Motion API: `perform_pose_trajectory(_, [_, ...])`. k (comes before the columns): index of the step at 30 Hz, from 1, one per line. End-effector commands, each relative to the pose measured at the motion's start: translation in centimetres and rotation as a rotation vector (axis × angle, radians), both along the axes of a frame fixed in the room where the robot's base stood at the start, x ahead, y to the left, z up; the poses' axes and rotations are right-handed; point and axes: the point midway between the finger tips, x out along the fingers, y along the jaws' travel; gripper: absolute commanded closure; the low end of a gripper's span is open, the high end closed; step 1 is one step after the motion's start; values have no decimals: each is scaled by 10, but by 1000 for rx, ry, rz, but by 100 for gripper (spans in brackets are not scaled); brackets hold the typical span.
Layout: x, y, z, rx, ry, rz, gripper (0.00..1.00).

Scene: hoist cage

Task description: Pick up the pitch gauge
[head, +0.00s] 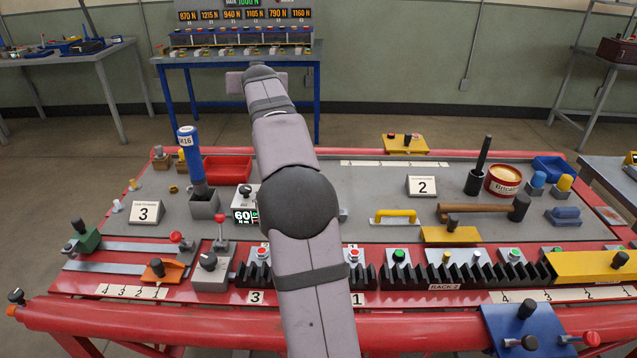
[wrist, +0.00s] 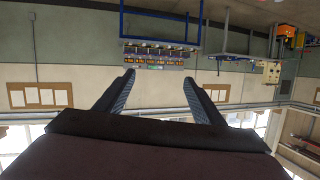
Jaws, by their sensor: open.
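I cannot pick out a pitch gauge for certain in either view; my arm hides a strip down the middle of the bench in the head view. My gripper (wrist: 159,77) is open and empty in the wrist view, its two dark fingers apart with only the far room between them. In the head view my arm reaches up and away over the bench, and the fingers cannot be made out there. The wrist view looks across the room upside down and shows none of the bench top.
The red-framed bench (head: 400,322) holds a blue M16 tool (head: 190,150), a red tray (head: 228,168), a yellow handle (head: 395,215), a mallet (head: 480,208), a red-yellow tin (head: 503,180) and black toothed racks (head: 455,275). Grey surface around sign 2 (head: 422,187) is fairly clear.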

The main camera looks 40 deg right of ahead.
Motion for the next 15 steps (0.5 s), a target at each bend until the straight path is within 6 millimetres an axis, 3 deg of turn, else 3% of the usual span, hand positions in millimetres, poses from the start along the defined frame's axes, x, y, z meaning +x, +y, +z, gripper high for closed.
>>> perform_pose_trajectory(1, [-23,-30,17,60,21,-63,38])
perform_pose_trajectory(3, [-53,-62,14,148,56,-139,38])
perform_pose_trajectory(7, [-105,-98,-7,305,165,-251,38])
perform_pose_trajectory(11, [-150,-97,-54,443,361,-294,38])
perform_pose_trajectory(15, [-191,-63,-110,552,627,-260,38])
